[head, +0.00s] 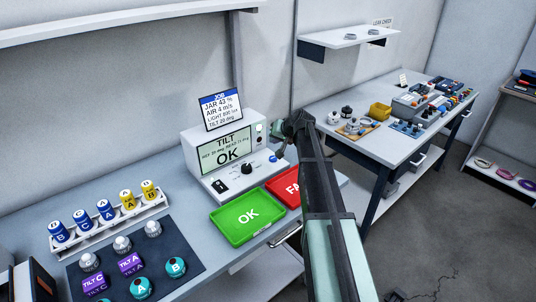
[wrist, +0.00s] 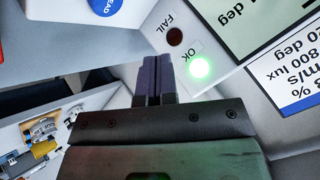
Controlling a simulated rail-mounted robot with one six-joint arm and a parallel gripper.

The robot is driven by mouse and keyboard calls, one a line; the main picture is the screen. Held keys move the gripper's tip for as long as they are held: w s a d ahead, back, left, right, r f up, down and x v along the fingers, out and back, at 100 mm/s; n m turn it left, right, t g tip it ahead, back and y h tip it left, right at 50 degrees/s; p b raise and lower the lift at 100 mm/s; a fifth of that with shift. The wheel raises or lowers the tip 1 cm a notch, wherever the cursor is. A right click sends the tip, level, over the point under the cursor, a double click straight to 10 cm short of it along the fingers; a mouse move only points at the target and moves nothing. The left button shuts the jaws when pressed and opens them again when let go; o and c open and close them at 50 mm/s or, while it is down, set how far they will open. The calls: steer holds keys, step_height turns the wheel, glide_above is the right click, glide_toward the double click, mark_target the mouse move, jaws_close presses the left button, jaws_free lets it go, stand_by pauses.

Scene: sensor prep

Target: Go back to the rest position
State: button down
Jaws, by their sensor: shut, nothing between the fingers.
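My gripper (wrist: 152,80) shows in the wrist view with its dark fingers together and nothing between them. It is close to the test instrument's panel (wrist: 196,30), beside the lit green OK lamp (wrist: 201,67) and the dark FAIL lamp (wrist: 174,36). A round blue button (wrist: 103,6) shows at the top edge. In the head view my arm reaches up past the right side of the tilt instrument (head: 215,148), and the gripper itself is hard to make out there. The instrument's screen (head: 227,150) reads TILT and OK.
A green OK tray (head: 236,236) and a partly hidden red FAIL tray (head: 275,190) lie before the instrument. Left are a rack (head: 85,240) of labelled cylinders and a dark mat (head: 190,262) with sensors. A second table (head: 350,148) with parts stands right. A shelf (head: 345,42) hangs above.

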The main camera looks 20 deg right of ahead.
steer(key=shift+s+a+f, duration=0.1)
steer(key=shift+s, duration=0.05)
steer(key=s+a+f+g, duration=0.1)
steer(key=s, duration=0.2)
steer(key=s+a+g, duration=0.1)
steer(key=s, duration=0.1)
steer(key=s+a+f+g, duration=0.1)
steer(key=s, duration=0.2)
steer(key=shift+s+a+f+n, duration=0.25)
steer(key=shift+s+f+n, duration=0.05)
steer(key=shift+s+f, duration=0.05)
steer(key=s+a, duration=0.1)
steer(key=s, duration=0.1)
steer(key=s+a+g, duration=0.1)
steer(key=s+a, duration=0.1)
steer(key=s+a+f+g, duration=0.1)
steer(key=s, duration=0.1)
steer(key=shift+s+a+n+h, duration=0.25)
steer(key=shift+n+h, duration=0.05)
steer(key=s+a+n+g+h, duration=0.1)
steer(key=s+a, duration=0.4)
steer(key=s, duration=0.1)
steer(key=s+a+f+n+g, duration=0.1)
steer(key=s+a, duration=0.4)
steer(key=s+a+n+g+h, duration=0.1)
steer(key=s+a, duration=0.4)
steer(key=s, duration=0.1)
steer(key=shift+s+f+n+g+h, duration=0.15)
steer(key=shift+s+n+g+h, duration=0.15)
steer(key=shift+s, duration=0.05)
